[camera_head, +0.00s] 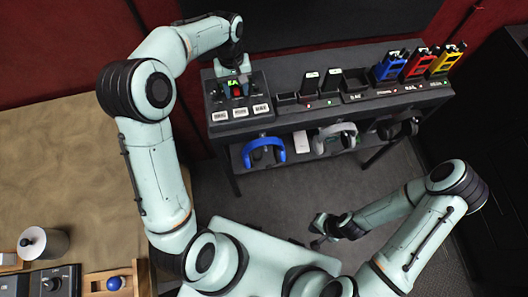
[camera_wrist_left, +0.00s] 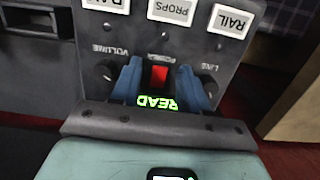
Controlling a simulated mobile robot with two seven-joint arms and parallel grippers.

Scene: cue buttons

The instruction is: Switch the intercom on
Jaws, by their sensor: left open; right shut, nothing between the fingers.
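The intercom panel (camera_head: 262,95) is a dark box at the left end of the shelf unit. Its red power switch (camera_wrist_left: 158,77) sits between a volume knob (camera_wrist_left: 103,73) and a line knob (camera_wrist_left: 211,87). A green lit text (camera_wrist_left: 157,103), upside down and reading "READ", shows just below the switch in the left wrist view. My left gripper (camera_wrist_left: 159,88) is open over the panel, with one blue fingertip on each side of the switch. Whether the fingers touch the panel is unclear. My right gripper (camera_head: 319,231) is shut and empty, low over the floor.
White labelled buttons (camera_wrist_left: 173,10) line the panel's edge. Blue, red and yellow holders (camera_head: 447,60) stand at the unit's right end. Headsets (camera_head: 264,150) hang below. A wooden table (camera_head: 70,170) with a knob and control boxes is at left. The floor between is clear.

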